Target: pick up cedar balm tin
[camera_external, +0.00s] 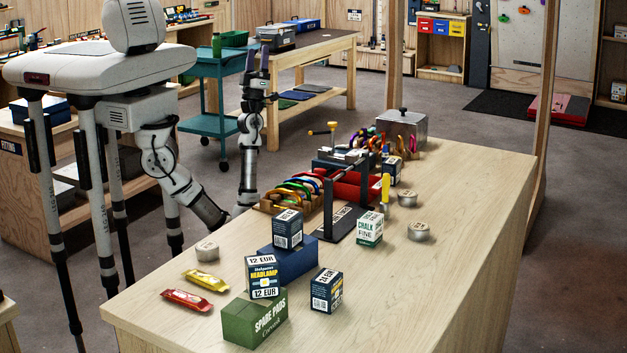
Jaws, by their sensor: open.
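Three small round silver tins are on the wooden bench. One tin (207,252) stands near the bench's left edge, and two tins (407,199) (419,232) stand on the right side. Their labels are too small to read, so I cannot tell which is the cedar balm tin. My gripper (257,62) is raised beyond the bench's left edge, fingers upward, open and empty. It is well apart from all the tins.
Yellow (205,280) and red (187,300) bars lie near the left tin. Stacked boxes, including a green box (255,322) and a blue box (288,262), stand right of it. A black rack (345,205) and carabiners fill the middle. The bench's right front is clear.

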